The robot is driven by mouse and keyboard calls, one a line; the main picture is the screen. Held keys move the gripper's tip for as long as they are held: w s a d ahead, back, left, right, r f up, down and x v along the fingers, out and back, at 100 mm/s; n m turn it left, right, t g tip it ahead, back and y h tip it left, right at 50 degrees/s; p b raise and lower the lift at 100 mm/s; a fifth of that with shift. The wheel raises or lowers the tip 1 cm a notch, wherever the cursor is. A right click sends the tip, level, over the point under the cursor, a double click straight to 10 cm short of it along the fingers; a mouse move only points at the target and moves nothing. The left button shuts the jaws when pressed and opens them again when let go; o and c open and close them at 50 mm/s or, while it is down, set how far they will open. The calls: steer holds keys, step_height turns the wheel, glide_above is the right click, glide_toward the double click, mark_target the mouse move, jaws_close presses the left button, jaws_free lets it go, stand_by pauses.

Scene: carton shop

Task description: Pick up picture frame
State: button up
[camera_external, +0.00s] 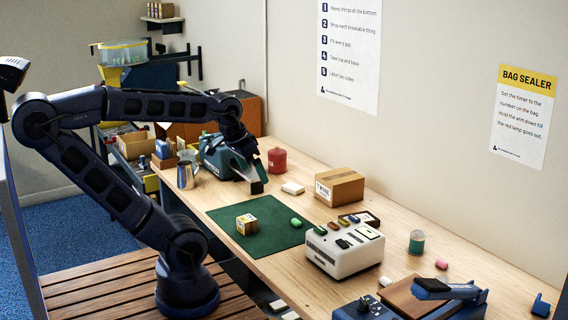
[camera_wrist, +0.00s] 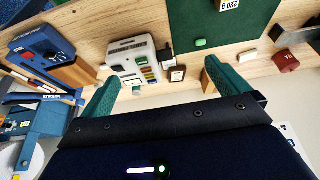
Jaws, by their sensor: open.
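A small dark-rimmed picture frame (camera_external: 369,219) with a pale middle lies on the wooden bench, behind the white machine and in front of the cardboard box. It also shows in the wrist view (camera_wrist: 177,75), between the two teal fingers and beyond them. My gripper (camera_external: 254,182) hangs above the bench at the back edge of the green mat, well left of the frame. In the wrist view my gripper (camera_wrist: 164,74) has its fingers wide apart with nothing between them. Neither finger touches the frame.
The white machine (camera_external: 345,249) with coloured buttons stands close to the frame. A cardboard box (camera_external: 340,187) stands behind it. A red canister (camera_external: 277,160) and a metal jug (camera_external: 186,175) stand near my gripper.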

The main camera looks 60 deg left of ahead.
steer(key=w, duration=1)
steer(key=m, duration=0.2)
glide_above(358, 215)
steer(key=s+d, duration=0.1)
steer(key=s, duration=0.5)
step_height(358, 215, down, 21)
steer(key=shift+h, duration=0.4)
steer(key=shift+x, duration=5.3)
steer(key=shift+w+r, duration=0.1)
steer(key=shift+w, duration=0.05)
steer(key=c, duration=1)
steer(key=shift+o, duration=0.2)
steer(key=shift+r, duration=0.1)
